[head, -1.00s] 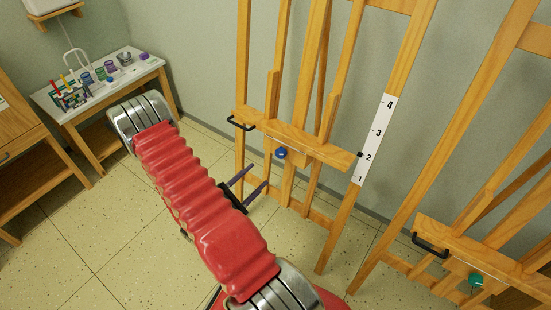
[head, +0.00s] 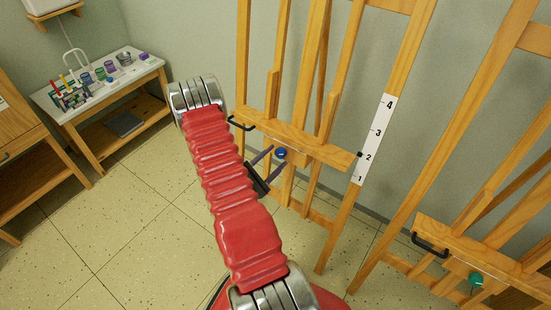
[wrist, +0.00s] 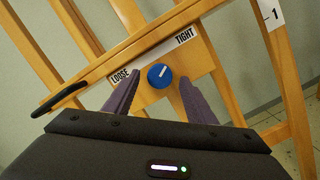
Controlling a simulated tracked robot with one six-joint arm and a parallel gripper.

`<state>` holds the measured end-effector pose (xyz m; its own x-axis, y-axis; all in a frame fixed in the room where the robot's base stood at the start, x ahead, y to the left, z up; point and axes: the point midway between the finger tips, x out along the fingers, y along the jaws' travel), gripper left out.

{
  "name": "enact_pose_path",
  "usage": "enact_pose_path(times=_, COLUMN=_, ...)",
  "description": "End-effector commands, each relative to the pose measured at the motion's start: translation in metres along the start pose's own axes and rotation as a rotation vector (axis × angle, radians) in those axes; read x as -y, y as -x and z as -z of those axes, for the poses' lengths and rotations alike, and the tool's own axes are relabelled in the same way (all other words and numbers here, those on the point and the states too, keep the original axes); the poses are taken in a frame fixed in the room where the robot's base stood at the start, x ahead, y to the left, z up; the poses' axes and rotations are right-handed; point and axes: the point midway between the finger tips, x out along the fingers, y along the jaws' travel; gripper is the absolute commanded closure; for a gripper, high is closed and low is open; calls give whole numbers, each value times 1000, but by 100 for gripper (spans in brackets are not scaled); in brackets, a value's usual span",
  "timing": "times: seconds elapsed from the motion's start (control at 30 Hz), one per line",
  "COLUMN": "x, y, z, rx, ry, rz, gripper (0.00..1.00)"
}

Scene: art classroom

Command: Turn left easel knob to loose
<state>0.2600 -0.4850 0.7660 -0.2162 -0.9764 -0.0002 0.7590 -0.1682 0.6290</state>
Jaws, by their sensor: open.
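The blue knob (wrist: 160,75) sits on the left easel (head: 300,139), below its wooden tray bar; it also shows in the head view (head: 281,153). In the wrist view a white label above the knob reads LOOSE at left and TIGHT at right. The knob's white pointer line slants up and right, toward the TIGHT side. My gripper (wrist: 160,97) is open and empty. Its two purple fingers lie to the left and right of the knob in the wrist view, with the knob beyond their tips. Contact is not seen. In the head view the fingers (head: 271,163) point at the knob.
A black handle (head: 240,124) sticks out at the left end of the easel bar. A numbered white scale (head: 375,138) runs up the easel's right leg. A second easel with a green knob (head: 475,280) stands at right. A white-topped table (head: 125,72) stands at back left.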

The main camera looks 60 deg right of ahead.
Motion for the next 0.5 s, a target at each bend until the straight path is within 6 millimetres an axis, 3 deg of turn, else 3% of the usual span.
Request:
enact_pose_path(times=0.13, x=1, y=-9, z=0, rx=0, ry=1, rz=1, gripper=49)
enact_pose_path(times=0.5, x=0, y=-11, z=0, rx=0, ry=1, rz=0, gripper=53)
